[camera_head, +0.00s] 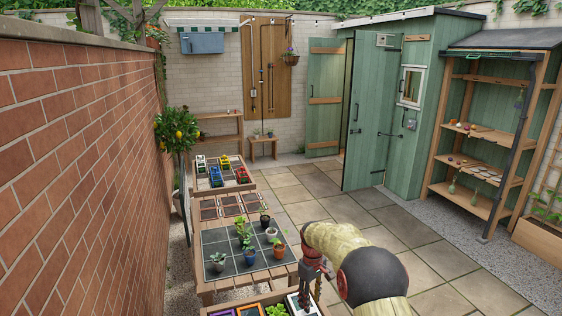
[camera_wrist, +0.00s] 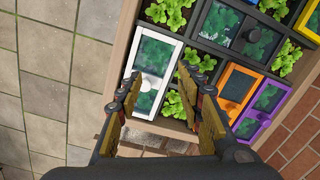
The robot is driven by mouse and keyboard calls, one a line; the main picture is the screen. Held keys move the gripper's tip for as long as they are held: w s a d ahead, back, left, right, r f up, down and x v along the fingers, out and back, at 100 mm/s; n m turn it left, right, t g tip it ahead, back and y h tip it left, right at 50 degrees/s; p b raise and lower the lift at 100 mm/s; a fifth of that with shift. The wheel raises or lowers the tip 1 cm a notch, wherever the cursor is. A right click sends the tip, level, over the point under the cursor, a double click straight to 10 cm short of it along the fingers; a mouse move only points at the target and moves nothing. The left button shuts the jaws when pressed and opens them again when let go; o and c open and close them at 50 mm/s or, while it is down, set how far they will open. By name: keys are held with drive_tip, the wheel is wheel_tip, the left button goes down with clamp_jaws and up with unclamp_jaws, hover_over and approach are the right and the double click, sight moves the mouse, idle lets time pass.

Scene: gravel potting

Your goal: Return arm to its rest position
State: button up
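My gripper (camera_head: 314,278) hangs at the end of my arm near the bottom middle of the head view, pointing down beside the near table. In the wrist view my gripper (camera_wrist: 159,78) has its two fingers apart, with nothing between them. Below them is a white-framed box with a glazed lid and a round knob (camera_wrist: 153,83). The fingertips appear over this box; the exact height above it cannot be told. The white box (camera_head: 297,306) is partly cut off at the bottom of the head view.
A wooden planter (camera_wrist: 160,128) holds green plants and orange, purple and blue frames. A table with a grey gridded top (camera_head: 220,240) bears several potted plants. A brick wall (camera_head: 75,160) stands left. Paving (camera_head: 435,270) lies open right, before a green shed (camera_head: 420,130) and shelf (camera_head: 475,165).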

drive_tip(key=s+d+r+m+t, duration=0.2)
drive_tip(key=s+r, duration=0.7)
drive_tip(key=s, duration=0.5)
drive_tip(key=s+d+r+m+t, duration=0.2)
drive_tip(key=s+r, duration=0.7)
drive_tip(key=s, duration=0.6)
drive_tip(key=s+d+r+m+t, duration=0.2)
drive_tip(key=s+d+r+m, duration=0.2)
drive_tip(key=s+r, duration=0.4)
drive_tip(key=s, duration=0.6)
drive_tip(key=shift+s+d+r+b, duration=0.25)
drive_tip(key=shift+s+r+b, duration=0.05)
drive_tip(key=shift+s+r, duration=0.1)
drive_tip(key=shift+w, duration=0.1)
